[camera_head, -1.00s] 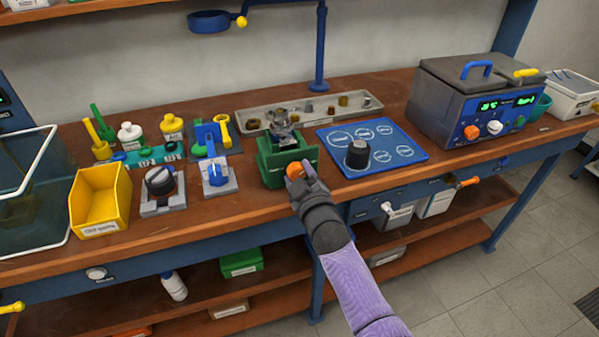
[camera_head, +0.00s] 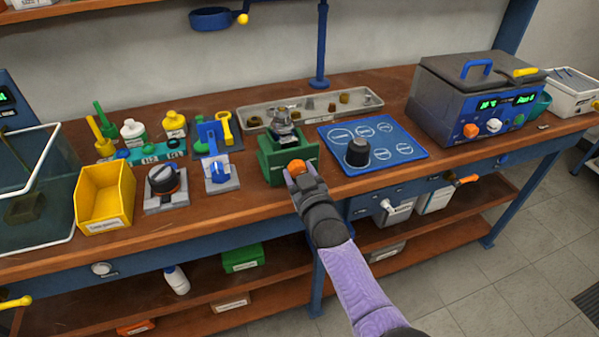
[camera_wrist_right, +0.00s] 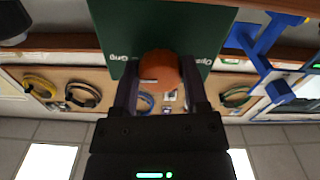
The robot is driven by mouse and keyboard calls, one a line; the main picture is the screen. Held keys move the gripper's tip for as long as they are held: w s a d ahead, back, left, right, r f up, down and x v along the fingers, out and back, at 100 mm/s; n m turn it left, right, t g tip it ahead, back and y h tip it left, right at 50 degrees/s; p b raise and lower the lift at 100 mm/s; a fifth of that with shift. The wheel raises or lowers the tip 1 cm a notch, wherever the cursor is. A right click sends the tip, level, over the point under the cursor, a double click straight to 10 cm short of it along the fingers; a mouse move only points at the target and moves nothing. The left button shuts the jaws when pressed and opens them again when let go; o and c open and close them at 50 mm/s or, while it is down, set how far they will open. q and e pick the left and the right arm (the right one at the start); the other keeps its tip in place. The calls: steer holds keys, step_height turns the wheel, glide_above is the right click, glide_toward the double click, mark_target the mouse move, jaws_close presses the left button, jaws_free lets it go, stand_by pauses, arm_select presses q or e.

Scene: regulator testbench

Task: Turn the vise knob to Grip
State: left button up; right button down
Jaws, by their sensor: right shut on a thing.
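The green vise (camera_head: 274,164) stands at the front of the bench and holds a metal part (camera_head: 282,122) in its top. Its orange knob (camera_head: 297,167) is on the front face. My right gripper (camera_head: 296,174) is shut on the knob. In the right wrist view the knob (camera_wrist_right: 160,72) sits between the two fingers of the right gripper (camera_wrist_right: 160,95), against the green face (camera_wrist_right: 160,25). The label Grip (camera_wrist_right: 120,57) is left of the knob and Open (camera_wrist_right: 203,60) is right of it. A short white mark on the knob lies on its left side. My left gripper is out of view.
A blue plate with a black knob (camera_head: 357,152) is right of the vise. A grey tray (camera_head: 320,108) lies behind it. A blue-handled device (camera_head: 218,174) and a black-knobbed device (camera_head: 166,183) are to the left. A yellow bin (camera_head: 104,197) stands farther left.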

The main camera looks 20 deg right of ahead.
steer(key=shift+f, duration=0.1)
steer(key=shift+c, duration=0.5)
jaws_free()
steer(key=shift+s, duration=0.1)
steer(key=shift+s+p, duration=0.35)
steer(key=s+p, duration=0.3)
steer(key=s, duration=0.6)
steer(key=shift+d, duration=0.15)
